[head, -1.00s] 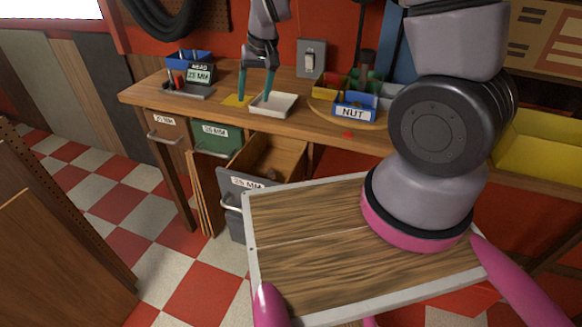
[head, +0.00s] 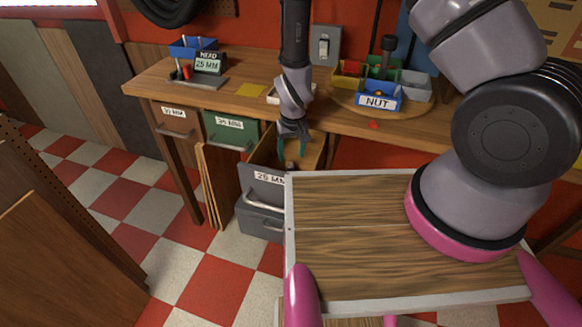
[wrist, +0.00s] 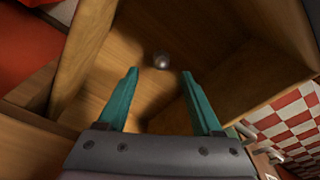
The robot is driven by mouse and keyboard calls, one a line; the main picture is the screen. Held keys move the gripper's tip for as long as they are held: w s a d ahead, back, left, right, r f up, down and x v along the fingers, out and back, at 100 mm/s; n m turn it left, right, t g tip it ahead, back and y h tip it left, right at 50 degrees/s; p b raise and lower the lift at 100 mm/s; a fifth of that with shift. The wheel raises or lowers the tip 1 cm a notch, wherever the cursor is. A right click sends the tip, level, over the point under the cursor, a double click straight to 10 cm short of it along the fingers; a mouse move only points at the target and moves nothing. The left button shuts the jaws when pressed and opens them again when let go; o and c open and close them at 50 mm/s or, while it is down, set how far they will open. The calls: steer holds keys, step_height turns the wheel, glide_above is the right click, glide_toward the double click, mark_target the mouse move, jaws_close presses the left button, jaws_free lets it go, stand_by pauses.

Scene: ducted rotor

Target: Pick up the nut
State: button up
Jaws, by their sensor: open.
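My gripper (head: 291,150) is open and empty, with its teal fingers pointing down into the open lower drawer (head: 266,180), whose front is labelled 25 MM. In the wrist view the two fingers (wrist: 160,73) are spread apart over the wooden drawer interior. A small dark round thing (wrist: 161,61) lies on the drawer floor, between and beyond the fingertips, not touching them. It may be the nut, but its shape is too small to make out. On the bench stands a blue bin (head: 379,102) labelled NUT; its contents are not clear.
The wooden bench (head: 225,92) holds a sign (head: 208,63) reading NEED 25 MM, a yellow square (head: 251,90) and a white tray (head: 273,97), partly hidden by my arm. The drawer's walls stand close around the fingers. A green drawer front (head: 228,132) is shut at left.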

mark_target(290, 163)
steer(key=f, duration=0.5)
steer(key=shift+w+a, duration=0.15)
steer(key=shift+w, duration=0.05)
jaws_close()
steer(key=shift+r, duration=0.15)
